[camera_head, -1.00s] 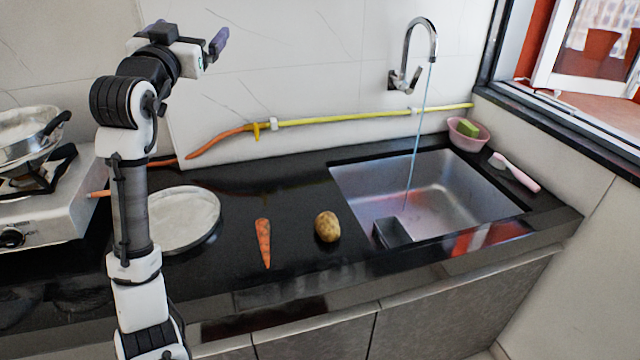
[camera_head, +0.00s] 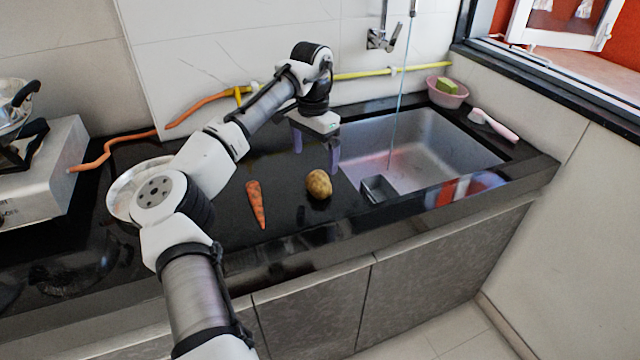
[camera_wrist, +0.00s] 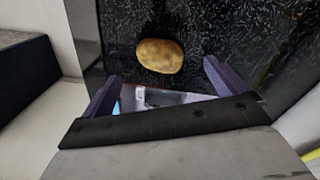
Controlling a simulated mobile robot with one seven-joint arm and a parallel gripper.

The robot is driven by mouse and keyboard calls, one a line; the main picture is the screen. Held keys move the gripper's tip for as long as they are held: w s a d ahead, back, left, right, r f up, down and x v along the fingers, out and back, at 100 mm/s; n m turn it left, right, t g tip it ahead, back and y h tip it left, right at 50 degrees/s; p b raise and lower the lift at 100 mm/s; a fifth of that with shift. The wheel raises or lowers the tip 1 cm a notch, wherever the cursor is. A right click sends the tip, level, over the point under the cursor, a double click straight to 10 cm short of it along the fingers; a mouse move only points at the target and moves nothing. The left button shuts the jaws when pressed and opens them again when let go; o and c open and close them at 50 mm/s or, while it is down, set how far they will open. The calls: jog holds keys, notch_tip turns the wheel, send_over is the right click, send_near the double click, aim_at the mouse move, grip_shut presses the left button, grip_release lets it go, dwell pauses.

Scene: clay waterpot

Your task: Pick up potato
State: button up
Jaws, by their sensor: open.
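The potato (camera_head: 319,184) is brown and spotted and lies on the black countertop, between the carrot and the sink. My gripper (camera_head: 316,158) is above and a little behind it in the head view, with its two purple fingers apart and pointing down. In the wrist view the potato (camera_wrist: 160,56) lies just beyond the gap between the fingertips (camera_wrist: 160,75). The gripper is open, with nothing between its fingers, and no contact with the potato shows.
A carrot (camera_head: 256,204) lies left of the potato. The steel sink (camera_head: 425,150) with running water is to the right, with a dark box (camera_head: 378,189) near its left edge. A plate (camera_head: 122,192) is partly hidden behind my arm. A stove (camera_head: 45,180) stands far left.

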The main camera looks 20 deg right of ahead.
aim_at(317, 178)
jog(key=f, duration=0.2)
jog(key=f+p, duration=0.1)
jog(key=f, duration=0.5)
jog(key=shift+s+d+f, duration=0.15)
jog(key=shift+d+f, duration=0.05)
jog(key=shift+d, duration=0.05)
jog(key=c, duration=1.1)
jog(key=shift+r, duration=0.15)
